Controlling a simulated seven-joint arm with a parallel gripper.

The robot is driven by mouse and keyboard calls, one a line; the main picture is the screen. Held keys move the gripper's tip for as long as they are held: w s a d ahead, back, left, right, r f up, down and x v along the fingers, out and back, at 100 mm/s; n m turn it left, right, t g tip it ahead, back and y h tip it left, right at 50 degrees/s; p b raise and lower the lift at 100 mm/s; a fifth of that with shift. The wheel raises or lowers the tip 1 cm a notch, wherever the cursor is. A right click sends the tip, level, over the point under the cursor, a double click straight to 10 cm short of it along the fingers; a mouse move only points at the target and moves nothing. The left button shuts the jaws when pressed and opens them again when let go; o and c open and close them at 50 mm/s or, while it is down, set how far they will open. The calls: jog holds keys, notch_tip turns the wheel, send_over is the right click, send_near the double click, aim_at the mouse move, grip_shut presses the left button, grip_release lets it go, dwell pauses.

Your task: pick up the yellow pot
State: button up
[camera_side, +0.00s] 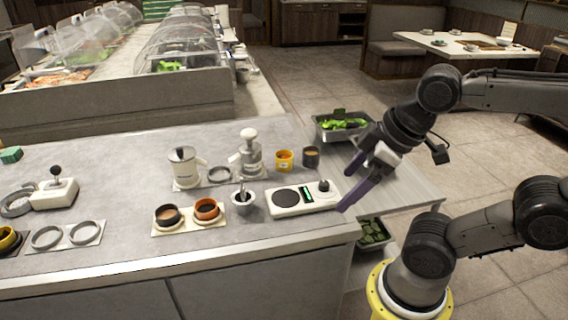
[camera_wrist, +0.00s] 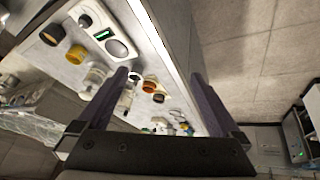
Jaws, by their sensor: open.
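A small yellow pot (camera_side: 284,161) stands upright on the grey counter, toward the back right, just left of a dark pot (camera_side: 311,157). In the wrist view the yellow pot (camera_wrist: 75,55) is at the upper left, outside the space between the fingers. My gripper (camera_side: 350,187), with long purple fingers, is open and empty by the counter's right end, to the right of the yellow pot and apart from it. In the wrist view my gripper (camera_wrist: 160,75) has its fingers wide apart. Another yellow pot (camera_side: 8,239) is partly cut off at the left edge.
A white scale-like device (camera_side: 300,198) lies in front of the pots. White dispensers (camera_side: 247,155) stand left of them. A white holder with dark and orange pots (camera_side: 206,211) sits at front middle. A metal tray of greens (camera_side: 342,127) is behind, on the right.

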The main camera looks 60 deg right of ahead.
jog(key=w+r+n, duration=0.5)
jog(key=r+n, duration=0.2)
jog(key=w+d+r+n+g, duration=0.1)
jog(key=w+d+r+n, duration=0.15)
jog(key=w, duration=0.35)
jog(key=w+d+r+n, duration=0.1)
jog(key=w+d+n, duration=0.25)
jog(key=w, duration=0.25)
jog(key=n+g, duration=0.3)
jog(key=g, duration=0.1)
send_over(284, 157)
jog(key=s+a, duration=0.1)
jog(key=a, duration=0.1)
notch_tip(284, 157, down, 17)
notch_tip(284, 157, down, 7)
jog(key=shift+s+r, duration=0.15)
jog(key=shift+f, duration=3.3)
jog(key=shift+c, duration=0.3)
